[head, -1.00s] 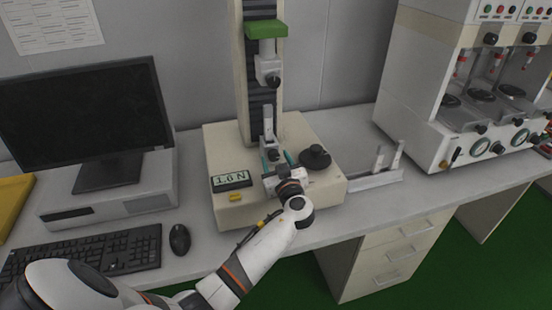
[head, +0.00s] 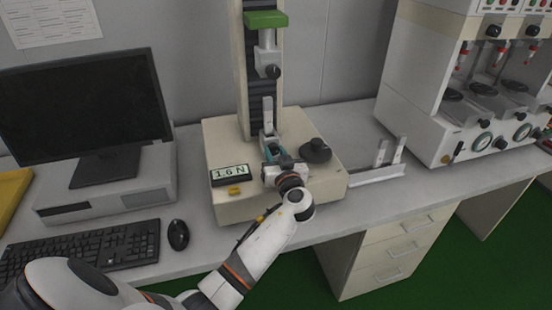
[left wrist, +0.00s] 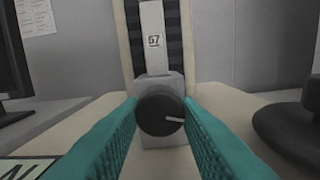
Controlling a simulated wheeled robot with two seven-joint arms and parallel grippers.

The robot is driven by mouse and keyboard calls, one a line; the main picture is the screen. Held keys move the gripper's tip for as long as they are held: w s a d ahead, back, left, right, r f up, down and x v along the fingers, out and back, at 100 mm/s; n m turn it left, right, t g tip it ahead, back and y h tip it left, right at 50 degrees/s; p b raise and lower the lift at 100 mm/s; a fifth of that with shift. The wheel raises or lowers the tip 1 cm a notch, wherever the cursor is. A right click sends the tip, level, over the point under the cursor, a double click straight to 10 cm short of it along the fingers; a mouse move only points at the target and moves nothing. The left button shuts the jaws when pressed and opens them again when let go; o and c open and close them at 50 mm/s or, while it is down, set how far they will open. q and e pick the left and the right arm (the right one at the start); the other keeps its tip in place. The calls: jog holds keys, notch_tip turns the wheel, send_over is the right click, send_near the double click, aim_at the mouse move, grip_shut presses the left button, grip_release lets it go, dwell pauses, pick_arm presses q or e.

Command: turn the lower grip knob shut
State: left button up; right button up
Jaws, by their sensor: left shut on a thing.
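The lower grip knob (left wrist: 160,112) is black and round, on the front of the grey lower grip (left wrist: 158,85). Its white mark points right and slightly down in the left wrist view. My left gripper (left wrist: 161,108) has its teal fingers on either side of the knob, shut on it. In the head view my left gripper (head: 270,149) is at the front of the lower grip and hides the knob. A pale upright specimen (left wrist: 153,40) with a printed number stands in the lower grip; it also shows in the head view (head: 267,112). My right gripper is not in view.
The upper grip (head: 266,58) with its own black knob hangs above, clear of the specimen. A black round knob (head: 315,151) is right of my gripper on the tester base (head: 226,150). A display (head: 230,172) and yellow button (head: 234,190) are to the left. A specimen rack (head: 378,175) stands right.

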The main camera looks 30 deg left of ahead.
pick_arm(q)
jog(key=shift+m, duration=1.4)
jog(key=o, duration=1)
jog(key=shift+c, duration=0.2)
jog(key=b+v, duration=0.2)
jog(key=v, duration=1)
jog(key=shift+b, duration=0.3)
